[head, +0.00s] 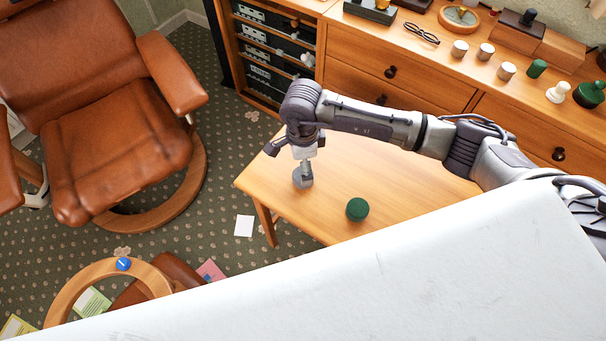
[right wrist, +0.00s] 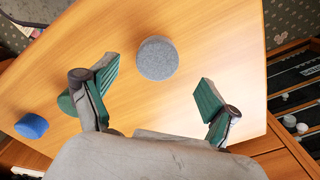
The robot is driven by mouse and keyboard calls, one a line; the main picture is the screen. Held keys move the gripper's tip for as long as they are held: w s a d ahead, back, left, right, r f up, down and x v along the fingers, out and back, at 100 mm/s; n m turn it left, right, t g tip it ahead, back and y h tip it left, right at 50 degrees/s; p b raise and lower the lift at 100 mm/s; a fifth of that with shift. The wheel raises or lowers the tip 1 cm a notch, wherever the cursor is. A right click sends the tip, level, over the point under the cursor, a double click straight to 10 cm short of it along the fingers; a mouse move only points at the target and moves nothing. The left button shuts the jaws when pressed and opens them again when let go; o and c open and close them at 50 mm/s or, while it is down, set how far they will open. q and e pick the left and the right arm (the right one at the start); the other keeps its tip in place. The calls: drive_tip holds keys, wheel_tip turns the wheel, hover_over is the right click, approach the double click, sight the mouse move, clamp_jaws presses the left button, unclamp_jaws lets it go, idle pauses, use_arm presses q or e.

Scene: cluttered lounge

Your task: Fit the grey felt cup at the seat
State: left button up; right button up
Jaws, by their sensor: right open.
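The grey felt cup (right wrist: 157,58) is a short round grey cylinder standing on the wooden table (head: 265,185). In the head view it is partly visible (head: 299,183) under my right gripper (head: 305,165). In the right wrist view my right gripper (right wrist: 158,90) is open, with its green-padded fingers spread to either side and the cup just beyond the gap between the tips. A brown leather armchair with a wide seat (head: 115,155) stands at the left; I cannot tell which spot is the seat meant. My left gripper is out of view.
A green cylinder (head: 357,209) stands on the table near the cup. A wooden sideboard (head: 350,60) with small objects is behind. A wooden ring (head: 70,296) lies at lower left. A white surface hides the front.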

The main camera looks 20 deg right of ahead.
wheel_tip(320, 180, down, 5)
drive_tip(key=shift+s+r, duration=0.1)
drive_tip(key=shift+s, duration=0.05)
drive_tip(key=c, duration=0.9)
